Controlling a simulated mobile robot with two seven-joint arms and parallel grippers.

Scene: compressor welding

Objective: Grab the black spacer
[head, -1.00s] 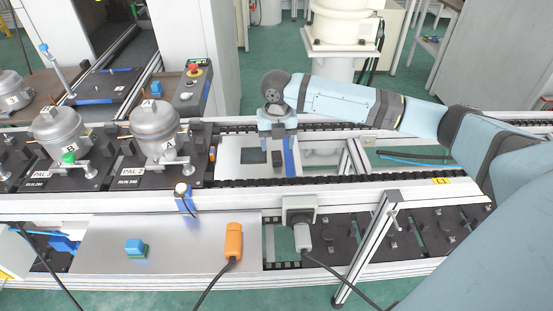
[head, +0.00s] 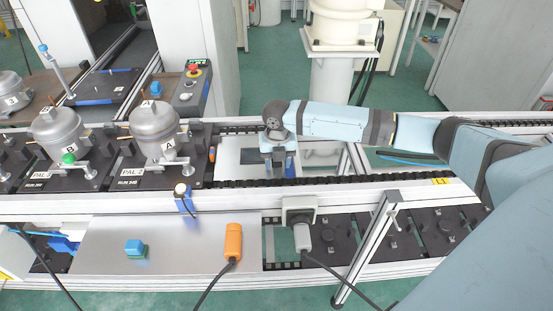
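A small dark flat square (head: 250,156), which looks like the black spacer, lies on a pale metal plate (head: 230,171) between the conveyor rails. My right gripper (head: 279,166) points down over the right part of this plate, just right of the dark square. The gripper hides part of the plate and may cover the square's right edge. Its fingertips are small and blend with a blue part behind them, so I cannot tell whether they are open or shut. No held thing is visible. My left gripper is not in view.
Two grey compressors, marked A (head: 154,130) and B (head: 59,139), stand on black pallets at left. A control box with a red button (head: 193,84) is behind. In front are a blue-green block (head: 135,248) and an orange-handled device (head: 233,242).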

